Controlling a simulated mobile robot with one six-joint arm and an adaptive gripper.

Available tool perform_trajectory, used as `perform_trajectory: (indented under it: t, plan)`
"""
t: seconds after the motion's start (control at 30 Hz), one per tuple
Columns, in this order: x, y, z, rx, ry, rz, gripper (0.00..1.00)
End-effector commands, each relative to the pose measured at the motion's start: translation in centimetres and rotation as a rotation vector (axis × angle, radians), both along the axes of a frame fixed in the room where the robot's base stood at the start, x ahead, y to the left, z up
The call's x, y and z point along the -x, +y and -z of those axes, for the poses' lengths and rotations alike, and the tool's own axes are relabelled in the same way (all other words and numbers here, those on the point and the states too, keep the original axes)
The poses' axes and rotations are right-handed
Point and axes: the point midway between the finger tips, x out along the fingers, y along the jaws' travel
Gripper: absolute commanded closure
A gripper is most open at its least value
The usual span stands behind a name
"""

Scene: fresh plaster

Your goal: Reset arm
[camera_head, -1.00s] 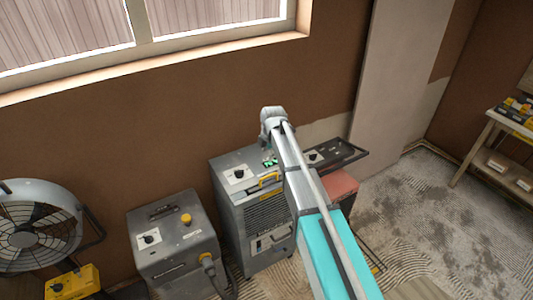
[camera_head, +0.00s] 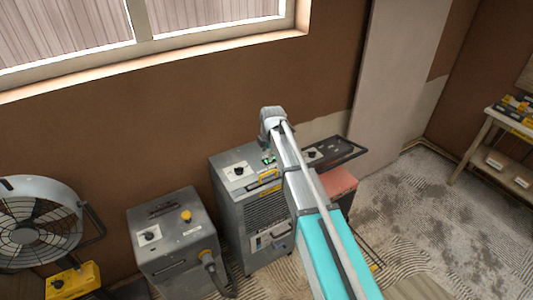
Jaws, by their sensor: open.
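My arm rises from the lower right with a turquoise link and a thin pale rod along it. It ends in a grey rounded joint in front of the brown wall, over the taller grey machine (camera_head: 228,207). The fingers of my gripper cannot be made out in this view. No held object shows. The arm covers part of the machine's top and right side.
A smaller grey machine (camera_head: 172,262) with a yellow knob stands left of the taller one. A fan (camera_head: 28,228) and a yellow box (camera_head: 75,280) are at far left. A shelf (camera_head: 490,150) stands right. Rough floor (camera_head: 425,205) is open between.

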Motion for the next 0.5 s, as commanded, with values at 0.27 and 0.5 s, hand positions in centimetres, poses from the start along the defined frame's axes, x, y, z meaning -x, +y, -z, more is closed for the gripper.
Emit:
perform_trajectory:
  t: [0.27,0.5]
  plan:
    - [0.0,0.0,0.0,0.0,0.0,0.002,0.41]
    - [1.6,-1.8,1.2,-0.01,0.019,0.119,0.41]
